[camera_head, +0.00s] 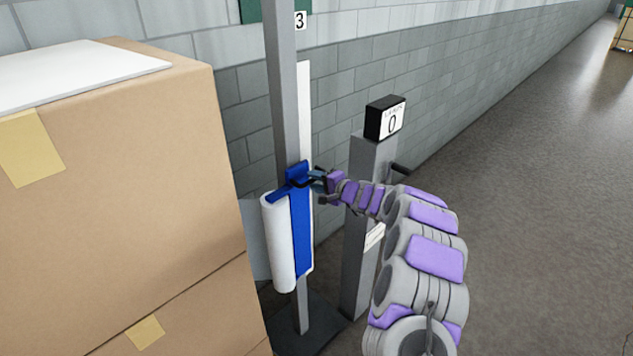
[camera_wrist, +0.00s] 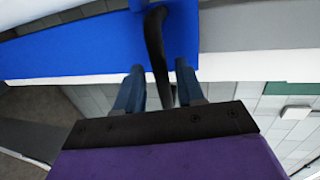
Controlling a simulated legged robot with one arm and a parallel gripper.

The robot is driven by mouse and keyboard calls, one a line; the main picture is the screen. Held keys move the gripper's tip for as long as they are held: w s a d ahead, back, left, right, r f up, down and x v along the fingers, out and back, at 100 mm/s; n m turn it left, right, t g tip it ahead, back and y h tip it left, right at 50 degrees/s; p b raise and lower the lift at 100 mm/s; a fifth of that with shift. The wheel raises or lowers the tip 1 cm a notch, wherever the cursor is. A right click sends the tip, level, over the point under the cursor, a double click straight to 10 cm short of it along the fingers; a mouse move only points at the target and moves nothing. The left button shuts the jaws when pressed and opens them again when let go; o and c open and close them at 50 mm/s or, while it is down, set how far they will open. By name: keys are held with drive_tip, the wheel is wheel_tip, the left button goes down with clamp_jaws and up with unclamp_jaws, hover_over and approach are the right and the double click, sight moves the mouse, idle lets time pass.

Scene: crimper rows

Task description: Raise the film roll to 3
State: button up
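The white film roll (camera_head: 279,245) hangs upright on a blue carriage (camera_head: 301,238) on a grey mast (camera_head: 283,80). The blue carriage also fills the upper part of the wrist view (camera_wrist: 70,45). A label "3" (camera_head: 299,20) is high beside the mast, well above the roll. My gripper (camera_head: 312,181) is at the carriage's top. In the wrist view my gripper (camera_wrist: 160,78) has its two fingers apart, one on each side of a curved black handle (camera_wrist: 157,45). Gaps show between the handle and both fingers.
Stacked cardboard boxes (camera_head: 130,190) fill the left. A block wall is behind. The floor at the right is clear.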

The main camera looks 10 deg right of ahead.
drive_tip(key=a, duration=0.1)
drive_tip(key=w+a, duration=0.1)
drive_tip(key=shift+a+f, duration=0.1)
drive_tip(key=shift+a, duration=0.3)
drive_tip(key=d, duration=0.3)
drive_tip(key=shift+w+d+f, duration=0.1)
drive_tip(key=shift+w+d, duration=0.1)
drive_tip(key=shift+d, duration=0.2)
drive_tip(key=shift+c, duration=0.7)
drive_tip(key=shift+a, duration=0.2)
drive_tip(key=shift+c, duration=0.7)
drive_tip(key=shift+s+a, duration=0.15)
drive_tip(key=shift+a, duration=1)
clamp_jaws()
drive_tip(key=shift+d, duration=0.35)
